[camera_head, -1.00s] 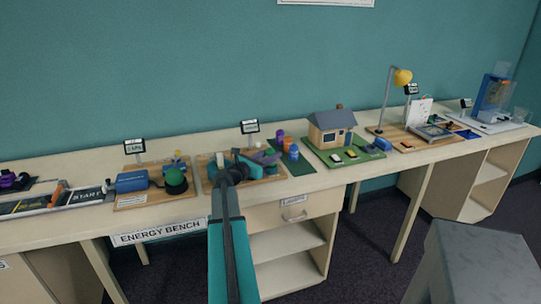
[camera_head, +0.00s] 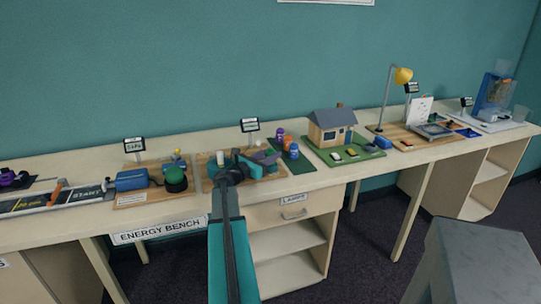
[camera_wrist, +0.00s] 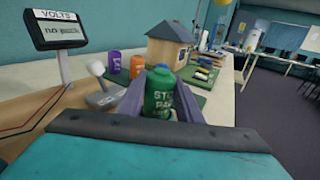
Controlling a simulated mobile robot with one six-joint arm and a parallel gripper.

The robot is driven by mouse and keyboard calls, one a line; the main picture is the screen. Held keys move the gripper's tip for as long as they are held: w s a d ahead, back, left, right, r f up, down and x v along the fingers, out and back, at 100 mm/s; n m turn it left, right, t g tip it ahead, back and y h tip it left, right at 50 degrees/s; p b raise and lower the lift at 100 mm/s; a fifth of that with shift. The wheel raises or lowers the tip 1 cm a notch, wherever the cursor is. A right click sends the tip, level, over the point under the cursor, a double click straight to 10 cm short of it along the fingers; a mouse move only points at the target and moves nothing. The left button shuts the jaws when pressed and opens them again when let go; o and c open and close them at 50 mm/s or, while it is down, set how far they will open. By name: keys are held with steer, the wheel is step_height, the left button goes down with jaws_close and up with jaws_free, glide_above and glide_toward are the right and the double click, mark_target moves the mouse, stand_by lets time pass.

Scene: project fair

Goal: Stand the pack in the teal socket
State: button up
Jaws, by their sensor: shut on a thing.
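My gripper (camera_wrist: 163,105) is shut on a green pack (camera_wrist: 160,96) with white lettering, held upright between its grey-purple fingers in the wrist view. In the head view my gripper (camera_head: 266,159) is low over the wooden board (camera_head: 211,184) in front of the volts meter. The pack is hard to make out there, and I cannot tell whether it touches anything below. I cannot make out the teal socket; my teal arm and gripper cover much of the board.
A volts meter (camera_wrist: 57,30) and a white-knobbed lever (camera_wrist: 95,68) stand at left in the wrist view. Purple (camera_wrist: 115,62) and orange (camera_wrist: 137,66) packs stand beyond my gripper, near the model house (camera_head: 331,128).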

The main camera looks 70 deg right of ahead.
steer(key=shift+f, duration=0.4)
steer(key=o, duration=0.8)
steer(key=shift+a, duration=0.15)
steer(key=shift+v, duration=5.4)
steer(key=shift+w, duration=0.1)
steer(key=shift+r+p, duration=0.15)
steer(key=shift+p, duration=0.2)
